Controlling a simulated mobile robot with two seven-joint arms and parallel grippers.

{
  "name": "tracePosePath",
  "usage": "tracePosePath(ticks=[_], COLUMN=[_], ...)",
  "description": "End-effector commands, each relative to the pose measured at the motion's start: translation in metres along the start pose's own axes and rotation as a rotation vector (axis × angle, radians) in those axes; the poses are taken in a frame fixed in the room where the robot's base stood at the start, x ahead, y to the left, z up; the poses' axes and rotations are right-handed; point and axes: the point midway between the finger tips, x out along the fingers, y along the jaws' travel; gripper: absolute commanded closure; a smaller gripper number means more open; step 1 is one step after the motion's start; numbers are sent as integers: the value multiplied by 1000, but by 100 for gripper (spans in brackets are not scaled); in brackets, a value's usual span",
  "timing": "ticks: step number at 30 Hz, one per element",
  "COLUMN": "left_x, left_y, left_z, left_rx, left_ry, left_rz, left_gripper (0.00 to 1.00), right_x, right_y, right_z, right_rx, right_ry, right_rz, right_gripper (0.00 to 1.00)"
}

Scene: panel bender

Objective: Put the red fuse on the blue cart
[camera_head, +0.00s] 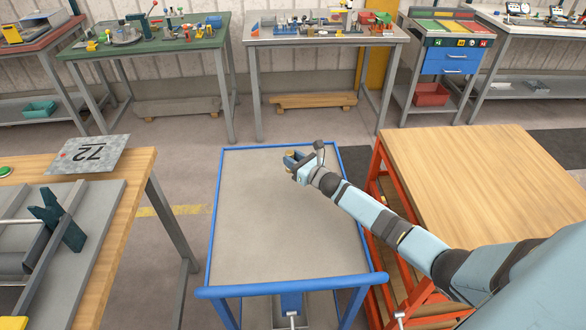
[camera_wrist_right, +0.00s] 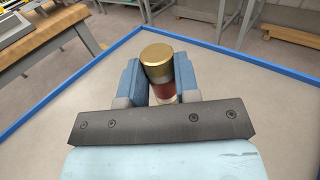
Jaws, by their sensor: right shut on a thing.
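The red fuse (camera_wrist_right: 158,90) has a gold cap and a red body. It stands between the two blue fingers of my right gripper (camera_wrist_right: 160,82) in the right wrist view, and the fingers are shut on it. The cart has a bare grey top and a blue rim. I cannot tell whether the fuse's lower end touches the top. My left gripper is not in view.
A wooden-topped table (camera_head: 480,180) with a red frame stands right of the cart. Loaded workbenches line the back wall. The cart top around my gripper is clear.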

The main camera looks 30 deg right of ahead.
Motion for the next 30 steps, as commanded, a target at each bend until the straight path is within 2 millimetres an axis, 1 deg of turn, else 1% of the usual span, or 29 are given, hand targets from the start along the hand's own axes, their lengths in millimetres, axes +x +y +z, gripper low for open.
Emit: tracePosePath(ticks=[3, 7, 15, 21, 22, 23, 24, 25, 30], left_x=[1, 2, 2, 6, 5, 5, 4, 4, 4], left_y=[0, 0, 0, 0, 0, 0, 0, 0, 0], left_z=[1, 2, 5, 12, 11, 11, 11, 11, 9], left_rx=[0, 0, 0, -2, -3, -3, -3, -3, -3], left_ry=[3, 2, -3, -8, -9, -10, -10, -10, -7], left_rz=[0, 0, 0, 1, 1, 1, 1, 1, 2], left_gripper=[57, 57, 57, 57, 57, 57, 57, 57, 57], right_x=[0, 0, 0, 0, 0, 0, 0, 0, 0], right_y=[1, 0, 1, 1, 1, 1, 1, 1, 1], right_z=[-18, -33, -35, -42, -40, -40, -40, -40, -40], right_rx=[3, 3, 1, 2, 2, 2, 2, 2, 1], right_ry=[1, 1, 0, 0, 0, 0, 0, 0, 0], right_rz=[0, 0, 0, 0, 0, 0, 0, 0, 0], right_gripper=[94, 94, 94, 94, 66, 59, 50, 45, 45])
